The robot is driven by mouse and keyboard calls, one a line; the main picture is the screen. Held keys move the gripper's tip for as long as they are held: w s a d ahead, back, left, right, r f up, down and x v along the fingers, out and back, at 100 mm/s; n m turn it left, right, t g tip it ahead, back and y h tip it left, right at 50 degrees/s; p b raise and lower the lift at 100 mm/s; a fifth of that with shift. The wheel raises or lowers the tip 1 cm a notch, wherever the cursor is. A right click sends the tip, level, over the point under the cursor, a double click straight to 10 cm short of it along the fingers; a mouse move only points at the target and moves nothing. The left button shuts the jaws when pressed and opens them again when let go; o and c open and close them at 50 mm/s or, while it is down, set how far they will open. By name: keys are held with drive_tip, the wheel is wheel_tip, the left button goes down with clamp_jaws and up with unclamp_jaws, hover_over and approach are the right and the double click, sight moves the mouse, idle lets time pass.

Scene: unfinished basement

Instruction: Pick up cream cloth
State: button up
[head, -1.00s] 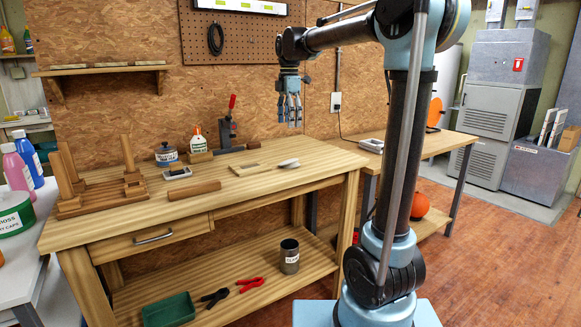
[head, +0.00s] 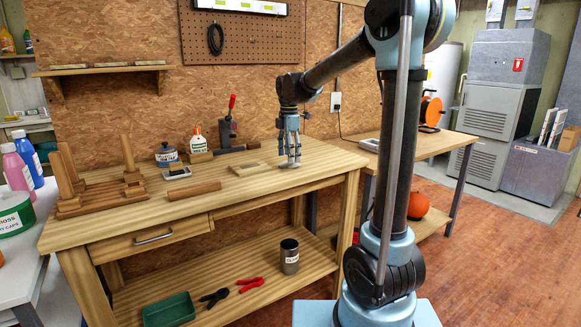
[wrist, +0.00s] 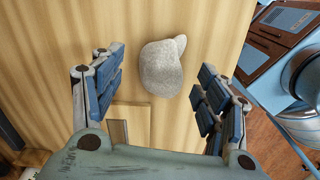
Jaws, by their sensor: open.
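The cream cloth (wrist: 163,66) is a small, crumpled, speckled lump on the wooden workbench, between my gripper's two fingers in the wrist view. In the head view the cloth (head: 287,164) shows only in part at the fingertips, on the right part of the bench top. My gripper (head: 291,154) points down over it with the fingers low, close to the bench top. In the wrist view my gripper (wrist: 153,95) is open, with a clear gap between each finger and the cloth. Whether the fingertips touch the bench cannot be told.
A small wooden frame (head: 243,169) lies just left of the cloth on the workbench (head: 240,188). The bench's right end is clear.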

drive_tip(key=shift+f, duration=1.4)
drive_tip(key=c, duration=1)
drive_tip(key=shift+o, duration=0.2)
drive_tip(key=shift+r, duration=0.1)
wheel_tip(320, 180, up, 10)
